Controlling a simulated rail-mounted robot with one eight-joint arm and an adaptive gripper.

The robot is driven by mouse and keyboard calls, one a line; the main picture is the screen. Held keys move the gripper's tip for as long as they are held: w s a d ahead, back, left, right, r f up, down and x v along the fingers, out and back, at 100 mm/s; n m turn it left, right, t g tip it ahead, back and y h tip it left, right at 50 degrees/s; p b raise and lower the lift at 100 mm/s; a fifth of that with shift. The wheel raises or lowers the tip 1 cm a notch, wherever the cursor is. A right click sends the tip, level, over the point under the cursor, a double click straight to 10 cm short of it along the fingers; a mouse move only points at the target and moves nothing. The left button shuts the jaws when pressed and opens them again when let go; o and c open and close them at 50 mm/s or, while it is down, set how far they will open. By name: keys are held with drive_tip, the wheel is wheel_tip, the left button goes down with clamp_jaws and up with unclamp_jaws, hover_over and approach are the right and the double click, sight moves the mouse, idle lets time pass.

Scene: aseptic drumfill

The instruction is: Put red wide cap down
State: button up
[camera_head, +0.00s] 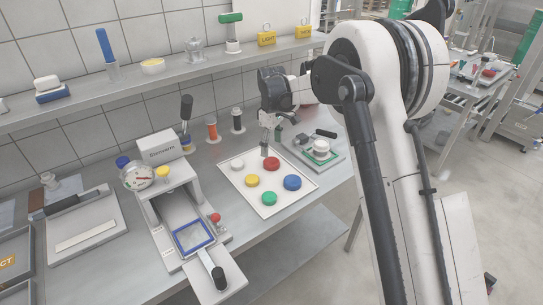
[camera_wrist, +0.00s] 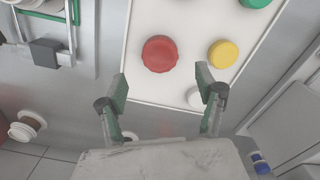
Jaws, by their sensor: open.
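The red wide cap (camera_head: 271,163) lies on the white mat (camera_head: 295,196) on the bench, near the mat's back right corner. It also shows in the wrist view (camera_wrist: 160,54), ahead of my fingertips and apart from them. My gripper (camera_wrist: 162,88) is open and empty, its two green-padded fingers spread to either side of the space in front of the cap. In the head view my gripper (camera_head: 265,150) hangs just above and behind the red cap.
Also on the mat are a yellow cap (camera_head: 252,181), a green cap (camera_head: 269,198), a blue cap (camera_head: 292,183) and a white cap (camera_head: 237,164). A device with a green-rimmed plate (camera_head: 319,155) stands right, a grey press (camera_head: 165,180) left. A shelf (camera_head: 180,67) runs behind.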

sight(271, 161)
drive_tip(key=s+d+r+m+t, duration=0.15)
drive_tip(key=s+d+r, duration=0.25)
drive_tip(key=r, duration=0.4)
drive_tip(key=s+d+r+m, duration=0.2)
drive_tip(key=s+d+r, duration=0.2)
drive_tip(key=r, duration=0.4)
drive_tip(key=s+d+r+m+t, duration=0.1)
drive_tip(key=s+d+r, duration=0.15)
drive_tip(key=s, duration=0.35)
drive_tip(key=s+d+r+m+t, duration=0.1)
drive_tip(key=s+d+r+m, duration=0.1)
drive_tip(key=s+d, duration=0.25)
drive_tip(key=s+d+f+m+t, duration=0.2)
drive_tip(key=s+d+m, duration=0.1)
drive_tip(key=s, duration=0.8)
drive_tip(key=s+d+f+m+t, duration=0.1)
drive_tip(key=s+d+f+m, duration=0.2)
drive_tip(key=s, duration=0.9)
drive_tip(key=shift+d+t, duration=0.35)
drive_tip(key=shift+d, duration=0.45)
